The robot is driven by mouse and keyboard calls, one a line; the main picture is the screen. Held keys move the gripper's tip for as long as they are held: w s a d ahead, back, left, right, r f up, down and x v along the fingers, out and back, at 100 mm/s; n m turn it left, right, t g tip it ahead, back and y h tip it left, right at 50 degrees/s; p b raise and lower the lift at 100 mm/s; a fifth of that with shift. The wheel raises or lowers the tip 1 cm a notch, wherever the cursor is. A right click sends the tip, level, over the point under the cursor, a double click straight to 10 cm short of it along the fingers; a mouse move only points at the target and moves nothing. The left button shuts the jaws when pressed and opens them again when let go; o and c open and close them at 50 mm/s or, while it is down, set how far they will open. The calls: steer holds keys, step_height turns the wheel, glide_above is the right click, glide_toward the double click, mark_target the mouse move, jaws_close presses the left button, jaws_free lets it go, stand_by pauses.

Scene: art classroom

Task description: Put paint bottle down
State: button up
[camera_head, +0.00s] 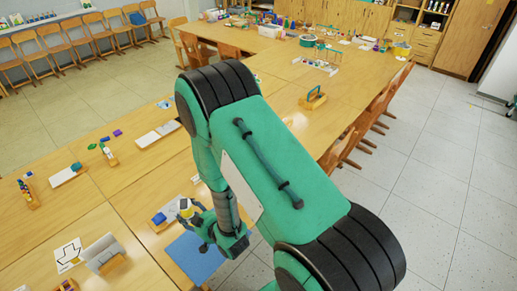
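A small paint bottle (186,208), white with a yellow part, is at the fingertips of my gripper (196,219) in the head view. The gripper appears shut around the bottle, whose lower part is partly hidden by the fingers. Both are over the near edge of the wooden table (140,197), just above a blue mat (190,264) in the picture. I cannot tell whether the bottle's base touches the table.
A blue block (159,218) on a pale sheet lies left of the gripper. A holder with small bottles (28,194) and a card stand (104,256) are further left. A wooden caddy (313,98) stands to the right. Chairs (340,151) line the right edge.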

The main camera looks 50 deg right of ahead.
steer(key=s+d+f+m+h, duration=0.1)
steer(key=s+d, duration=0.2)
steer(key=d, duration=0.8)
steer(key=shift+d+m+h, duration=0.15)
steer(key=shift+m+h, duration=0.25)
steer(key=w+d+b, duration=0.1)
steer(key=w+d, duration=0.1)
steer(key=w, duration=0.5)
steer(key=w+d+f+b, duration=0.1)
steer(key=w+d, duration=0.2)
steer(key=w, duration=0.5)
steer(key=shift+d+f, duration=0.15)
steer(key=shift+f, duration=0.1)
steer(key=shift+f+b, duration=0.75)
steer(key=shift+f, duration=1)
steer(key=shift+f, duration=0.25)
steer(key=o, duration=1.5)
